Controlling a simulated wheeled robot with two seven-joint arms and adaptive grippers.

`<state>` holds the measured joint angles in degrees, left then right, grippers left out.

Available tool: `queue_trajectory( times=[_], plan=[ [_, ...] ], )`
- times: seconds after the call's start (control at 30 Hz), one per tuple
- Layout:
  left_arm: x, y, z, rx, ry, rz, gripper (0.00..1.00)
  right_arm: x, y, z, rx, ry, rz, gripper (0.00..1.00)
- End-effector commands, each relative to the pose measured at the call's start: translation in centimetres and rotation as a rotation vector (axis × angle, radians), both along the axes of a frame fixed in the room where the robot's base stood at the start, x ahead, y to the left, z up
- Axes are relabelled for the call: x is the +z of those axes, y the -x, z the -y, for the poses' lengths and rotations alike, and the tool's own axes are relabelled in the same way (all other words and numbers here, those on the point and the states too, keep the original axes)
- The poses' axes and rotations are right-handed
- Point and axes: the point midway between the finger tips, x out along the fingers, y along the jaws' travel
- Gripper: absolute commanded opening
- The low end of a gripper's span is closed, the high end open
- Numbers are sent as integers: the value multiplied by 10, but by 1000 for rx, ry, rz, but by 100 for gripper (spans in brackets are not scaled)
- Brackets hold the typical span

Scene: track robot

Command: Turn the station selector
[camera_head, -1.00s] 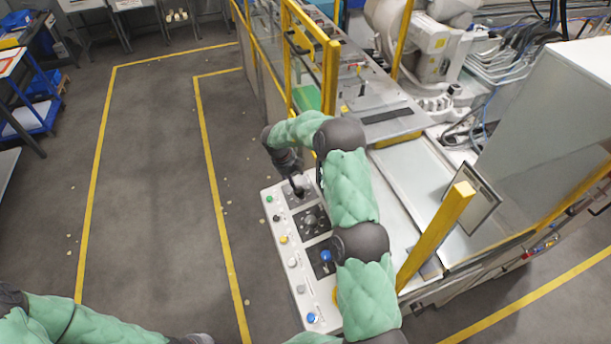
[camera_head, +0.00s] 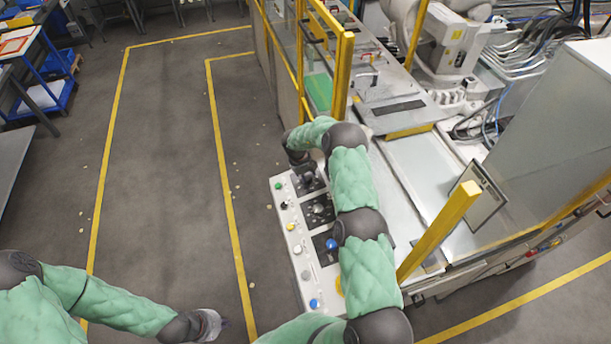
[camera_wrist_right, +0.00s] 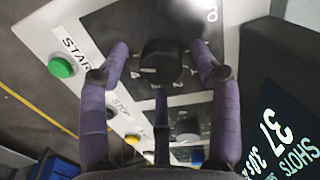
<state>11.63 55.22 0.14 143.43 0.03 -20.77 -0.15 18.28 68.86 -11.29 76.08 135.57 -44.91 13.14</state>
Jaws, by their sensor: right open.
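In the right wrist view, the station selector is a round black knob (camera_wrist_right: 160,62) on a dark plate (camera_wrist_right: 100,22) with small numbers around it. My right gripper (camera_wrist_right: 161,50) is open, its purple fingers on either side of the knob; I cannot tell whether they touch it. In the head view, the selector's plate is at the far end of the white control panel (camera_head: 283,205), under my right wrist, and my right gripper is mostly hidden there. My left gripper (camera_head: 210,325) is at the bottom, away from the panel; its finger opening is unclear.
A green button (camera_wrist_right: 62,67) labelled START sits beside the selector plate. More knobs and a blue button (camera_head: 315,303) run along the panel. A dark display (camera_wrist_right: 285,135) stands at the right. Yellow posts (camera_head: 438,233) and a guard frame (camera_head: 343,75) border the panel.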

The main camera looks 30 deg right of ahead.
Motion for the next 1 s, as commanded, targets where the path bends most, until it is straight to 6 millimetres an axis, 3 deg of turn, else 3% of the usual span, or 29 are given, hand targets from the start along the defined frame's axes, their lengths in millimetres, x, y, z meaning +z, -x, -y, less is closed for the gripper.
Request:
queue_trajectory(
  times=[0.37,0.5,0.57,1.0],
  plan=[
    [1,0,0,0,0,0,0,-4,0,1,0,1,1,61],
    [1,0,0,0,0,0,0,-3,0,1,0,0,1,21],
    [1,0,0,0,0,0,0,-3,0,1,0,0,1,8],
    [-1,0,0,0,0,0,0,-4,-1,1,70,-4,-17,8]
  ],
)
